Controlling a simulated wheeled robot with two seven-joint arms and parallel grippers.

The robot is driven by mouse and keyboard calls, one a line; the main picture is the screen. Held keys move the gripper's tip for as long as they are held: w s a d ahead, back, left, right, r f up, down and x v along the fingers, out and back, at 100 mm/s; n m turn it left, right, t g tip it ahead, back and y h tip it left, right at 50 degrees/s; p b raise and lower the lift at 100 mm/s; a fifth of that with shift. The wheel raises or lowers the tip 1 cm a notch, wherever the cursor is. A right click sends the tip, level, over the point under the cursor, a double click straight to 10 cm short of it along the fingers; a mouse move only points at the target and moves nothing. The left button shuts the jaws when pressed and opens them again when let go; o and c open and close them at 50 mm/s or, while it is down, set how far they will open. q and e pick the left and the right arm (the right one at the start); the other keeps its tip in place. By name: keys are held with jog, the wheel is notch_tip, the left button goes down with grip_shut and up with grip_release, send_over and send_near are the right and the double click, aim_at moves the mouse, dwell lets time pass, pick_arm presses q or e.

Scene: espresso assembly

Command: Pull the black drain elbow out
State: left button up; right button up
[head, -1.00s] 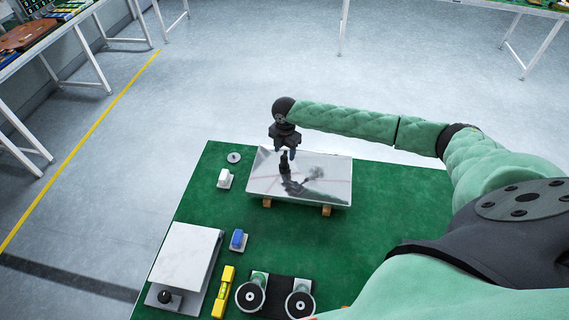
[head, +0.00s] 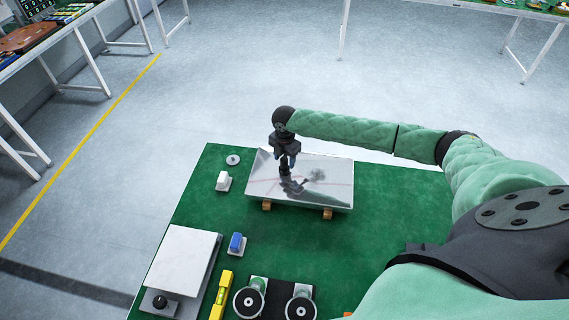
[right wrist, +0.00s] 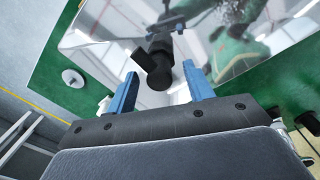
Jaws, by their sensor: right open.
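The black drain elbow (head: 284,170) stands up from the mirror-like metal panel (head: 325,182), towards its left part. In the right wrist view the elbow (right wrist: 159,70) shows as a black tube with a squared side piece, and its reflection lies beyond it on the panel (right wrist: 100,30). My right gripper (head: 285,159) points down just above the elbow in the head view. In the right wrist view its blue fingers (right wrist: 160,82) are apart, one on each side of the elbow, with a visible gap to each. My left gripper is not in view.
The panel rests on wooden blocks (head: 327,214) on the green table (head: 390,230). A grey disc (head: 233,160), a white-topped block (head: 223,181), a blue block (head: 237,243), a scale (head: 183,262), a yellow level (head: 221,295) and a double suction cup (head: 275,299) lie around it.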

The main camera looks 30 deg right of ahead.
aim_at(284, 159)
grip_shut()
jog(key=shift+r+p, duration=1.1)
jog(key=shift+r, duration=0.05)
dwell(1.1)
jog(key=shift+r+p, duration=1.3)
jog(key=shift+r, duration=0.05)
jog(key=shift+r+p, duration=1.35)
jog(key=shift+r, duration=0.15)
